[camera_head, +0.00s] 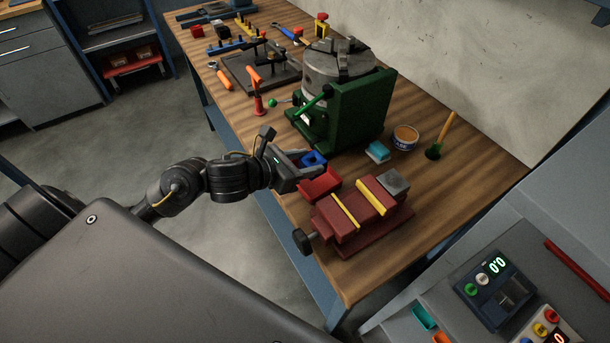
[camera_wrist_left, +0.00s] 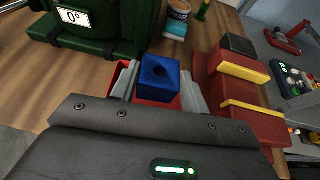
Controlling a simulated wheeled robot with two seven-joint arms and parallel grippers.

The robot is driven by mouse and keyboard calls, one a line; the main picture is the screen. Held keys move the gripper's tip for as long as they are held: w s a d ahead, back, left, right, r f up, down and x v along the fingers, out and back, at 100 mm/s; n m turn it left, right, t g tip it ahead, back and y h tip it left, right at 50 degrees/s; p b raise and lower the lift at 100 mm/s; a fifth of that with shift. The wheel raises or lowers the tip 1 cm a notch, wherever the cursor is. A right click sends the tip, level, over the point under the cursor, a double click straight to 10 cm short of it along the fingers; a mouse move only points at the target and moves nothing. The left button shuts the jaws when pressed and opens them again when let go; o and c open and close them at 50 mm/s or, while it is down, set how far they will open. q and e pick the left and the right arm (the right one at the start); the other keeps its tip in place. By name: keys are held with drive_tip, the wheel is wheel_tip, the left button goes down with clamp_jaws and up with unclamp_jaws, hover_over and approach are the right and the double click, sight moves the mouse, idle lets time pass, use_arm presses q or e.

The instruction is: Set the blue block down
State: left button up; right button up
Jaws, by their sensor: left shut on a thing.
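The blue block (camera_head: 314,159), with a dark round hole in its face, is between the fingers of my left gripper (camera_head: 303,167). In the left wrist view the fingers of this gripper (camera_wrist_left: 158,85) close on both sides of the block (camera_wrist_left: 160,78). A red tray (camera_head: 321,186) is right by the gripper on the wooden bench; its red wall also shows behind and below the block in the left wrist view (camera_wrist_left: 121,74). I cannot tell whether the block touches the tray or bench. My right gripper is not in view.
A green fixture (camera_head: 360,112) stands behind. A teal block (camera_head: 377,151) and a tin (camera_head: 405,137) are to the right. Bare bench (camera_head: 465,165) lies further right.

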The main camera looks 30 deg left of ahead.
use_arm(q)
drive_tip(key=shift+w+a+f, duration=0.1)
drive_tip(key=shift+f, duration=0.8)
drive_tip(key=shift+w+a+f, duration=0.1)
drive_tip(key=shift+f, duration=0.8)
drive_tip(key=shift+f, duration=0.2)
drive_tip(key=o, duration=1.1)
